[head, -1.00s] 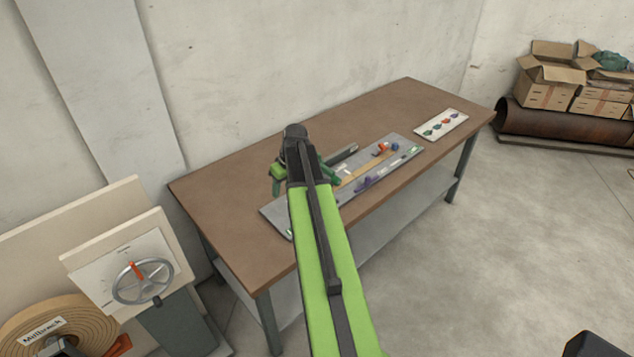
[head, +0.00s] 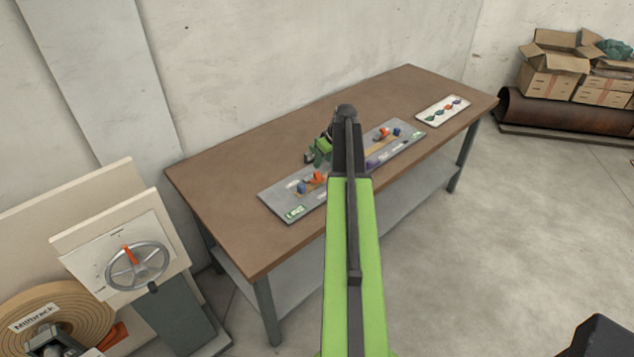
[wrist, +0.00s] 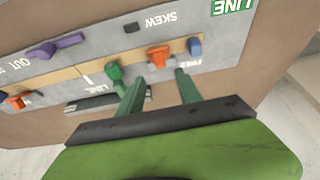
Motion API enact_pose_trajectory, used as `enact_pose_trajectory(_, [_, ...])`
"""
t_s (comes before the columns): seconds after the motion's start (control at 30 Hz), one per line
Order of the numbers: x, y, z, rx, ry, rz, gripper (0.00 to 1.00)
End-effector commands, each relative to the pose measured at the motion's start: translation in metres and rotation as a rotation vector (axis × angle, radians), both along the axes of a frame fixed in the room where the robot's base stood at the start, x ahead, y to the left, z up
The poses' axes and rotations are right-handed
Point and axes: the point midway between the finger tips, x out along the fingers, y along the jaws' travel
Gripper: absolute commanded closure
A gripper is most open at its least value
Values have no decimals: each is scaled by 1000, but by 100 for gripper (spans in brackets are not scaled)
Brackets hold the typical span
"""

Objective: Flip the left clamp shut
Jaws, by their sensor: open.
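The left clamp is an orange lever (head: 315,178) beside a blue block (head: 302,187) near the left end of the grey plate (head: 278,203). In the wrist view, which shows the plate turned around, the orange lever (wrist: 158,57) and blue block (wrist: 195,48) lie just beyond my fingertips. My gripper (wrist: 160,85) is open and empty, with its two green fingers apart. In the head view my gripper (head: 320,150) is above the plate's back edge, right of the left clamp, partly hidden by my arm. I cannot tell whether it touches anything.
A second orange lever (head: 384,132) with a blue block sits toward the plate's right end. A green knob (wrist: 114,74), purple handle (wrist: 58,45) and small dark block (wrist: 131,27) are also on the plate. A white card (head: 443,110) lies at the brown table's right end.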

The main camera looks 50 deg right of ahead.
Motion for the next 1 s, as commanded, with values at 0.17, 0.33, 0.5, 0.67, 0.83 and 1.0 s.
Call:
enact_pose_trajectory(0.17, [17, -1, -49, -1, 0, 2, 58])
enact_pose_trajectory(0.33, [31, -2, -80, 0, -1, 1, 58])
enact_pose_trajectory(0.5, [37, -2, -90, -1, -1, 0, 58])
enact_pose_trajectory(0.67, [38, -2, -88, 0, 0, 1, 58])
enact_pose_trajectory(0.83, [38, -1, -88, 0, 0, 1, 71])
enact_pose_trajectory(1.0, [38, -1, -88, -1, 0, 2, 94])
